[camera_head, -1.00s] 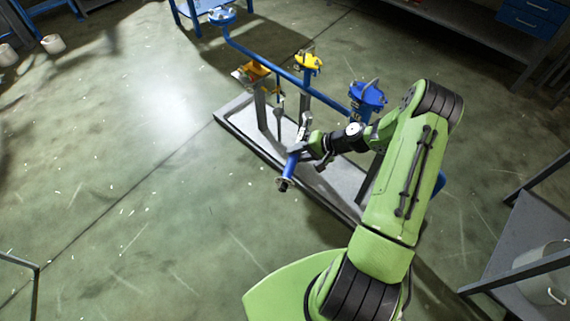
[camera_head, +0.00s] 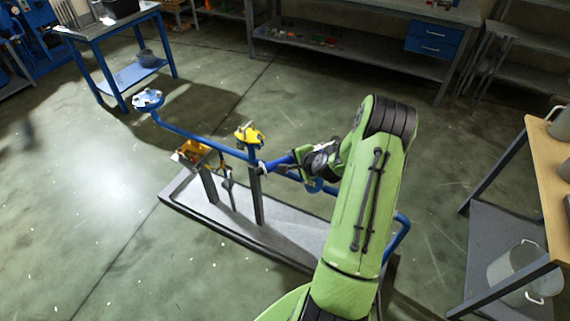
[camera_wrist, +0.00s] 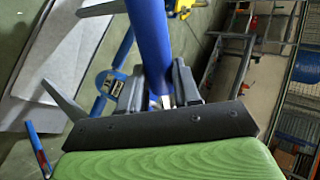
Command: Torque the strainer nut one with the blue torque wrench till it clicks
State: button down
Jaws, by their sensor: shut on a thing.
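My gripper (camera_head: 300,158) is shut on the blue torque wrench (camera_head: 279,166). In the wrist view the jaws (camera_wrist: 158,92) close around the wrench's blue shaft (camera_wrist: 149,40), which runs up out of the picture. In the head view the wrench points left, and its far end is close to the post and blue pipe (camera_head: 191,136) below the yellow valve handwheel (camera_head: 249,133). I cannot tell whether it touches them. The strainer nut cannot be made out.
The pipe stands on a grey base plate (camera_head: 228,222) on the floor. A wooden-topped table (camera_head: 553,160) stands at right. Floor at lower left is clear.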

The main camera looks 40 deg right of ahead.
jog(key=shift+s+a+f+b, duration=0.1)
jog(key=shift+s+f+b, duration=0.05)
jog(key=shift+f+b, duration=3.25)
jog(key=shift+b, duration=0.55)
jog(key=shift+w+d+m+h+p, duration=0.2)
jog(key=shift+w+m+h+p, duration=0.7)
jog(key=shift+w, duration=0.35)
